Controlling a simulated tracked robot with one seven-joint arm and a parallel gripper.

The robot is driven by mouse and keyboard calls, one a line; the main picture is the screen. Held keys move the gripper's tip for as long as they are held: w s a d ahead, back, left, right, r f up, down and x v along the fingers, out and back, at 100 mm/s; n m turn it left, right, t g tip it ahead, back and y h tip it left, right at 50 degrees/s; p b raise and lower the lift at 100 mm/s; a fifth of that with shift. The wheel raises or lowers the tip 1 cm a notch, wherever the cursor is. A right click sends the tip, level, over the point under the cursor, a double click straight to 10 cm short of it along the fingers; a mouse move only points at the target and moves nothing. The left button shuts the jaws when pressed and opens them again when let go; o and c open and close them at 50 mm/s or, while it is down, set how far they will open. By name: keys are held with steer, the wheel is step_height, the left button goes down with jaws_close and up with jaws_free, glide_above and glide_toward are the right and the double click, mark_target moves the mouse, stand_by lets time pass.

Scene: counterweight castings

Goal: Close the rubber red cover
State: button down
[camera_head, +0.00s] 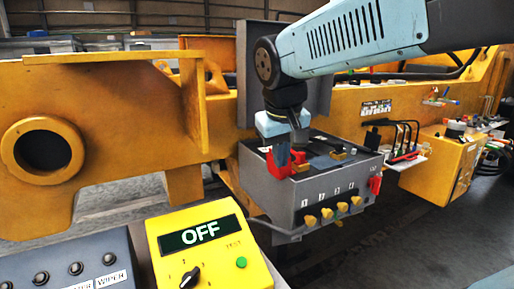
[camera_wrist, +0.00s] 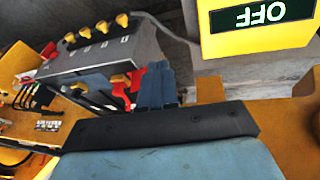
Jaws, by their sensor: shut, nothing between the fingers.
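A small red part (camera_head: 300,168), which looks like the rubber red cover, sits at the near left corner of the top of the grey control box (camera_head: 325,185). My gripper (camera_head: 281,160) points down at this corner, its blue fingers together and empty. The fingers hide part of the red part, and I cannot tell whether they touch it. In the wrist view the shut fingers (camera_wrist: 158,70) are beside the red part (camera_wrist: 118,92) and a yellow lever. I cannot make out how far open the cover is.
A grey panel (camera_head: 319,95) stands upright behind the box. Yellow knobs (camera_head: 326,213) line its front, and a red part (camera_head: 375,185) is on its right side. A yellow box with an OFF display (camera_head: 206,236) is at the front left. A large yellow frame (camera_head: 110,120) is behind.

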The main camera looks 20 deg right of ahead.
steer(key=w+a+r+n+g+h, duration=0.1)
steer(key=w+a+r+h, duration=0.15)
steer(key=w, duration=0.45)
steer(key=w+a+r+g+h, duration=0.1)
steer(key=w+a+g, duration=0.15)
steer(key=w, duration=0.55)
steer(key=w+d+f, duration=0.2)
steer(key=d+f, duration=0.5)
steer(key=f, duration=0.1)
steer(key=shift+t, duration=0.35)
steer(key=shift+f, duration=0.1)
